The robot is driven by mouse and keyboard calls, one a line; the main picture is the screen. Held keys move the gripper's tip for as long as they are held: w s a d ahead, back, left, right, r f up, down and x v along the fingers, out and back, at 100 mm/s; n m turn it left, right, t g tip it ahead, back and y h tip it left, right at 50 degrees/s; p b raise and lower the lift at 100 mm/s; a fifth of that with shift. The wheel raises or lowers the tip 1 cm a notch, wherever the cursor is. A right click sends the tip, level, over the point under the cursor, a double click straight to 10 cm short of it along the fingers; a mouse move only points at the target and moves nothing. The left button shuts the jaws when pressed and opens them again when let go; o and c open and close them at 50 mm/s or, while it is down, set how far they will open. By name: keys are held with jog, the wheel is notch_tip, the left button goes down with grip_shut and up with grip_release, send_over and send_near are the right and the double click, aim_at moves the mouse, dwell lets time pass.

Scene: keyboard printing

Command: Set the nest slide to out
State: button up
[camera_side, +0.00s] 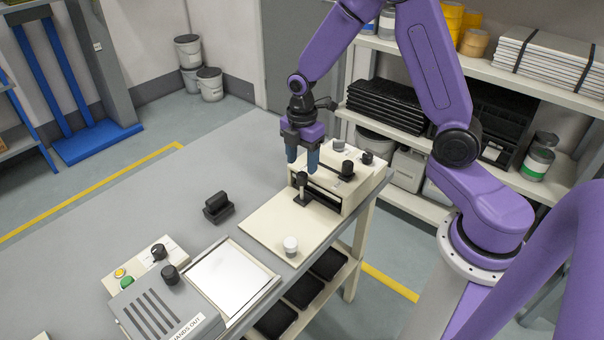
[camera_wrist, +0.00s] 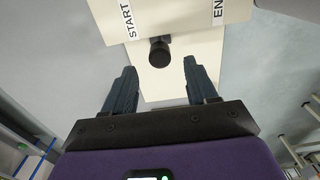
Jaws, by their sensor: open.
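A cream box-shaped machine (camera_side: 345,193) stands at the right end of the grey table, with a dark slot in its front. A black upright handle with a round knob (camera_side: 302,188) stands at that front, over a flat cream plate (camera_side: 262,228); I take it for the nest slide's handle. My gripper (camera_side: 303,161) is open and empty, pointing down above the handle and apart from it. In the wrist view the black knob (camera_wrist: 160,52) shows beyond and between the open fingers (camera_wrist: 160,85). "START" and a partly cut-off "EN" label show on the machine.
A white round knob (camera_side: 290,246) stands on the plate. Black knobs (camera_side: 347,168) rise from the machine's top. A black block (camera_side: 218,207) lies left of the plate. A white sheet (camera_side: 224,279) in a frame and a grey vented unit (camera_side: 160,310) are nearer. The table's far left is clear.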

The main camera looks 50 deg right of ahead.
aim_at(301, 174)
jog(key=shift+f, duration=2.55)
grip_shut()
jog(key=shift+a, duration=0.1)
